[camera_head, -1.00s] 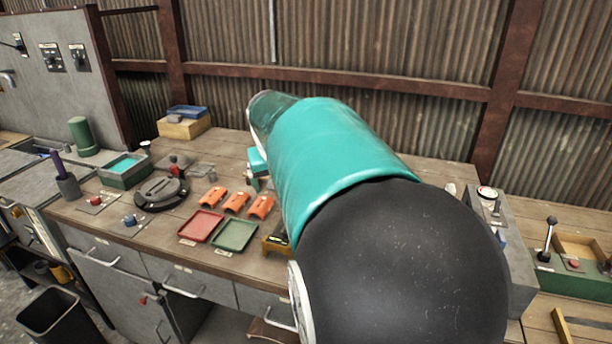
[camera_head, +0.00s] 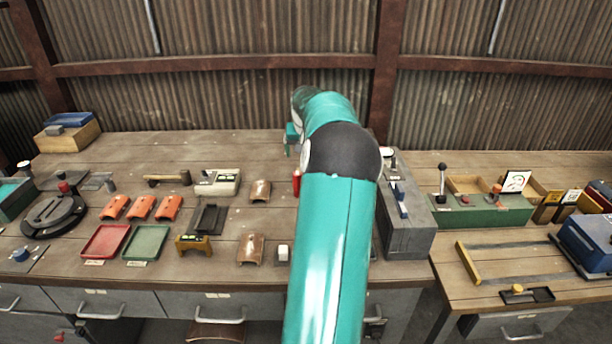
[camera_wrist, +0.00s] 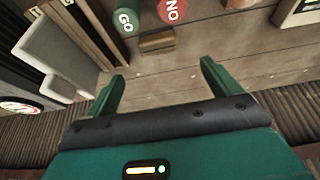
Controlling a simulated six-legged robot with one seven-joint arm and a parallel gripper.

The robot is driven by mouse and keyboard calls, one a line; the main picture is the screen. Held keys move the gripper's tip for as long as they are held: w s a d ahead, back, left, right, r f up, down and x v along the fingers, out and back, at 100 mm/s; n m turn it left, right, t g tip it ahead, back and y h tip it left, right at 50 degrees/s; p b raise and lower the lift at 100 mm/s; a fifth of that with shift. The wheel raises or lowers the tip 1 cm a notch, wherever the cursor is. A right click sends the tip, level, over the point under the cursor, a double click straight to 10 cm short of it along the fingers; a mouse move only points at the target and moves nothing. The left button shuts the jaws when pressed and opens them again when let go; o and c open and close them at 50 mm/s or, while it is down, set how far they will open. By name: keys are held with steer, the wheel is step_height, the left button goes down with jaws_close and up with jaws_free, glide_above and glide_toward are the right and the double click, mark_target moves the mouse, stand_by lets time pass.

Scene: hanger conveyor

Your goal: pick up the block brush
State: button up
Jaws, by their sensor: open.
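A small brown block (camera_wrist: 157,42), which looks like the block brush, lies on the wooden bench in the wrist view. It sits beside a green GO cylinder (camera_wrist: 125,22) and a red NO cylinder (camera_wrist: 172,10). My gripper (camera_wrist: 160,72) is open and empty. Its two fingers are apart, and the block shows beyond their tips, between them in the picture. In the head view my gripper (camera_head: 291,140) shows only partly over the back of the bench. My arm seems to hide the block there.
The red cylinder (camera_head: 297,181) stands left of my arm. A grey box (camera_head: 408,225) stands to the right. A scale (camera_head: 217,182) and copper saddles (camera_head: 260,190) lie to the left. The corrugated wall (camera_head: 220,60) is close behind the bench.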

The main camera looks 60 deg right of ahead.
steer(key=x, duration=1.1)
steer(key=shift+d+f, duration=0.2)
steer(key=shift+f, duration=0.05)
steer(key=shift+c, duration=0.2)
steer(key=c, duration=1)
